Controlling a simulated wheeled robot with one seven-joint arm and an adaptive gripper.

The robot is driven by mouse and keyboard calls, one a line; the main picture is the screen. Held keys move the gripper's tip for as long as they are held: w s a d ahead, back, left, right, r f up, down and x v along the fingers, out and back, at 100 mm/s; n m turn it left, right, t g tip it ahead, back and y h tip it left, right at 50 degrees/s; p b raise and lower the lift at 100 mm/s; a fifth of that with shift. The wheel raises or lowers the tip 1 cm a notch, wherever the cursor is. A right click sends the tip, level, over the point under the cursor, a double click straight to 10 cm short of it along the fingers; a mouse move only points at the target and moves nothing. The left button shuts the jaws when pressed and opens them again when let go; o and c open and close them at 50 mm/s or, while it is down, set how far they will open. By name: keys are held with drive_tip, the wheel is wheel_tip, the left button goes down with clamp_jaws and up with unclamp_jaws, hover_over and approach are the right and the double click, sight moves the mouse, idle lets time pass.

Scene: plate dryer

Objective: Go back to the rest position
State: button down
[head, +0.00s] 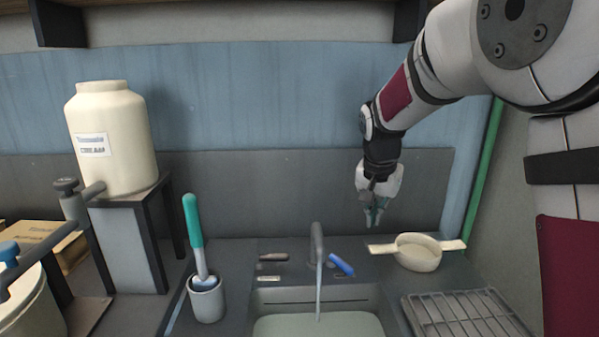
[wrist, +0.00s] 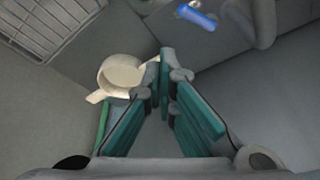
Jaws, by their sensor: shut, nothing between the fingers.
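My gripper (head: 373,217) hangs from my arm above the back of the counter, to the right of the tap, pointing down. In the wrist view its teal-padded fingers (wrist: 168,65) come together at the tips with nothing between them. In the head view it is above and to the left of a cream two-handled bowl (head: 418,256), apart from it. The bowl also shows in the wrist view (wrist: 121,72), beside and beyond the fingers.
A tap (head: 318,245) runs water into a sink (head: 275,325). A wire rack (head: 465,315) lies at the right front. A cup (head: 207,303) holds a teal-handled brush (head: 194,225). A large cream jar (head: 112,140) stands at left. A blue tap handle (head: 341,265) is beside the tap.

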drive_tip(key=s+r+n+y+p, duration=0.15)
drive_tip(key=s+r, duration=0.35)
drive_tip(key=s, duration=0.6)
drive_tip(key=s+r+n, duration=0.2)
drive_tip(key=s+r, duration=0.2)
drive_tip(key=s, duration=0.6)
drive_tip(key=s+f+n+t+p, duration=0.1)
drive_tip(key=s+n, duration=0.2)
drive_tip(key=s, duration=1.2)
drive_tip(key=shift+s+f, duration=0.35)
drive_tip(key=shift+s, duration=0.05)
